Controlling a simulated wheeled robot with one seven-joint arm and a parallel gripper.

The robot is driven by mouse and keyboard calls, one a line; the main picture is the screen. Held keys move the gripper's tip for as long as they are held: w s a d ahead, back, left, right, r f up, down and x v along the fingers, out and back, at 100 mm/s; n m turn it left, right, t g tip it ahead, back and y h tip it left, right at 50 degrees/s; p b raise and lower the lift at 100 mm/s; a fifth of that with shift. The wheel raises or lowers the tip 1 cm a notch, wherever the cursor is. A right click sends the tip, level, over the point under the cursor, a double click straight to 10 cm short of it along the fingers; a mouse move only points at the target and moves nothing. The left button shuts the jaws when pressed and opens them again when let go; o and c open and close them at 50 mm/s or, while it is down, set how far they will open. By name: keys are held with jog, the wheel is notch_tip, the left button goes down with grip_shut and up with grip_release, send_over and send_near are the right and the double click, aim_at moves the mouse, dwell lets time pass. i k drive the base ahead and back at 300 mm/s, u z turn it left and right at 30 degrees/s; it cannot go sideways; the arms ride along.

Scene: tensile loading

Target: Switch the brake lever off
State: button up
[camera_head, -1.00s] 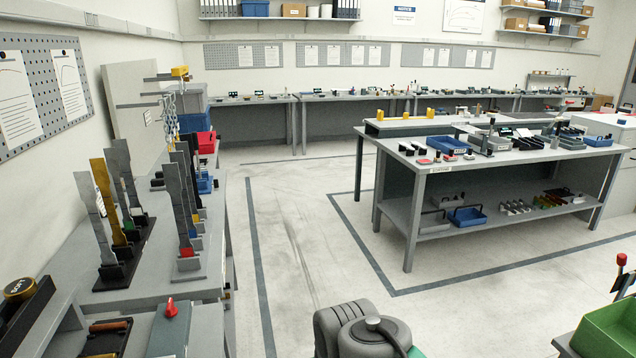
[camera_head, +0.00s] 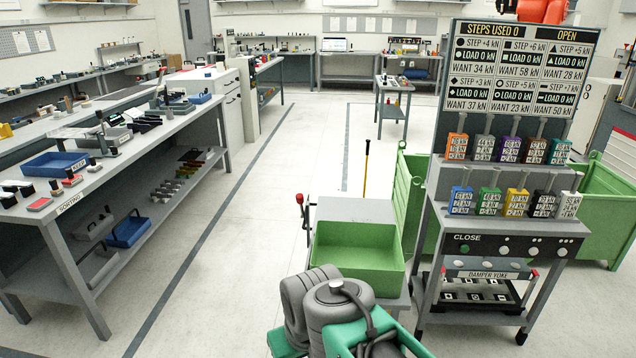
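A short dark lever with a red knob (camera_head: 300,200) stands upright at the left side of a small grey cart (camera_head: 355,209). It looks like the brake lever, but no label on it can be read. A green open bin (camera_head: 356,247) sits on the cart, to the right of the lever. My folded arm (camera_head: 335,305) shows at the bottom centre, in front of the cart. My gripper's fingers cannot be seen.
A station with a display board (camera_head: 517,120) and several coloured blocks stands right of the cart. A workbench (camera_head: 150,150) fills the left. The floor (camera_head: 225,270) between is clear.

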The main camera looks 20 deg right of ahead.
aim_at(299, 197)
jog(key=z, duration=0.3)
jog(key=i, duration=0.55)
jog(key=u, duration=0.25)
jog(key=k, duration=0.6)
jog(key=u, duration=0.9)
jog(key=i, duration=1.35)
jog(key=z, duration=0.25)
